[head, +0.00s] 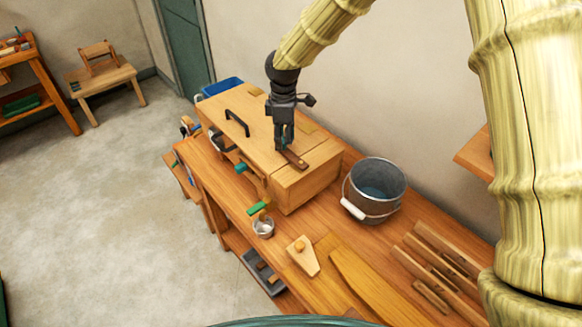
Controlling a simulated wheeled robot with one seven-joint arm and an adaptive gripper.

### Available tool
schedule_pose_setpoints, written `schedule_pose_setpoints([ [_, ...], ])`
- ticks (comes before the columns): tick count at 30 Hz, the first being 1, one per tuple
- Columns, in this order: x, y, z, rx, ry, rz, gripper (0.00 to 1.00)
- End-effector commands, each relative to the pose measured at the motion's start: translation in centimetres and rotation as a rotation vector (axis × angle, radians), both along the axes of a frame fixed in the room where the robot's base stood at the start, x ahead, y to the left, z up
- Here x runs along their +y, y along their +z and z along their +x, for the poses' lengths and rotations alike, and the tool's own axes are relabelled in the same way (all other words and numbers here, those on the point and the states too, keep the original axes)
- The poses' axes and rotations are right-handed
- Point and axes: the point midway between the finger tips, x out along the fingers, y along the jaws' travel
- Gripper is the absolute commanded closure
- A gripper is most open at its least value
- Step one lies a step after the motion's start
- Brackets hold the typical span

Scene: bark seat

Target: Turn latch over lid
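A wooden box stands on the workbench, with a light wooden lid (252,119) that carries a black handle (237,122). A small dark brown wooden latch (296,160) lies on the box top near its right end. My gripper (284,147) points down over the latch's upper-left end. Its fingertips are at or very close to the latch, and they hide that end. I cannot tell whether they touch it, or whether the fingers are shut on it.
The workbench (325,224) holds a metal bucket (374,189) right of the box and several wooden strips (436,262) at the front right. A small metal cup (263,227) and a wooden piece with a knob (302,256) stand in front. A wall is behind the box.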

Motion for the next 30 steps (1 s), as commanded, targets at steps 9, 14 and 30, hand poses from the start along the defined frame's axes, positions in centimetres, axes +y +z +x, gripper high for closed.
schedule_pose_setpoints([
  [9, 0.0, 2.5, 0.0, -0.001, 0.001, 0.000, 0.66],
  [14, 0.0, 3.6, 0.0, -0.001, 0.000, 0.001, 0.66],
  [30, 0.0, 7.8, 0.1, -0.002, 0.000, 0.001, 0.66],
])
